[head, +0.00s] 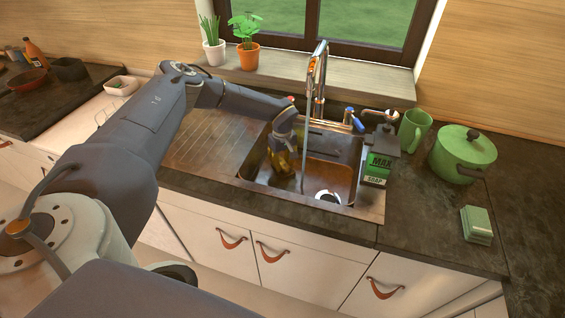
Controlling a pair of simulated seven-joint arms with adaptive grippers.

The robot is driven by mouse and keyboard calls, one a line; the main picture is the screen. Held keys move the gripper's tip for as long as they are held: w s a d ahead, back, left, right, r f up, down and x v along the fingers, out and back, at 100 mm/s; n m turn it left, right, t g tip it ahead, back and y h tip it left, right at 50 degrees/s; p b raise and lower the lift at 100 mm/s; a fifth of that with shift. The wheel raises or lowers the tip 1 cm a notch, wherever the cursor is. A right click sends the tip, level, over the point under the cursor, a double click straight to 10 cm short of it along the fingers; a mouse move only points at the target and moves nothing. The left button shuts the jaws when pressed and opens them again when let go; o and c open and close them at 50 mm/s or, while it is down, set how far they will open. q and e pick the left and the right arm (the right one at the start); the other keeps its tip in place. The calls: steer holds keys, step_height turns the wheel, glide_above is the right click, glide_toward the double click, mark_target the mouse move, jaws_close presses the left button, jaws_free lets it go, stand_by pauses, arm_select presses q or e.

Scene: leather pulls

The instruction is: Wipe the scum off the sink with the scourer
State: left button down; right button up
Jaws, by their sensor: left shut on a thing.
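The steel sink (340,172) is set in the dark counter. Brownish scum shows on its basin floor and walls, with a bright patch around the drain (327,196). My left arm reaches in from the left, and my left gripper (283,168) points down inside the left part of the basin. It is shut on a small yellowish thing, apparently the scourer, mostly hidden by the fingers and the basin's shade. Whether it touches the basin floor I cannot tell. My right gripper is out of view.
The tall tap (318,75) stands just right of my gripper, with a thin stream falling into the basin. A soap bottle (378,165), green mug (414,130), green pot (462,155) and green block (476,224) stand to the right. Potted plants (247,55) line the sill.

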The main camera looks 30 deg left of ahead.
mark_target(280, 173)
arm_select(q)
steer(key=shift+s, duration=0.1)
steer(key=shift+s+d+r, duration=0.1)
steer(key=shift+s+d, duration=0.15)
steer(key=shift+s, duration=0.55)
steer(key=shift+s+d+r, duration=0.1)
steer(key=shift+s+d, duration=0.1)
steer(key=shift+s, duration=0.55)
steer(key=shift+s+d+f, duration=0.15)
steer(key=shift+s+d, duration=0.15)
steer(key=shift+s, duration=0.85)
steer(key=shift+s+d+f, duration=0.1)
steer(key=shift+s+d, duration=0.2)
steer(key=shift+s, duration=0.9)
steer(key=shift+s+d+f, duration=0.15)
steer(key=shift+s+d, duration=0.15)
steer(key=shift+s, duration=0.85)
steer(key=shift+s+d, duration=0.2)
steer(key=shift+s, duration=0.9)
steer(key=shift+s+d+f, duration=0.25)
steer(key=shift+s, duration=0.4)
steer(key=shift+w+a+r, duration=0.15)
steer(key=shift+w+a, duration=0.15)
steer(key=shift+w, duration=0.9)
steer(key=shift+w+a+r, duration=0.15)
steer(key=shift+w+a, duration=0.2)
steer(key=shift+w, duration=0.9)
steer(key=shift+w+a+r, duration=0.15)
steer(key=shift+w+a, duration=0.15)
steer(key=shift+w, duration=0.9)
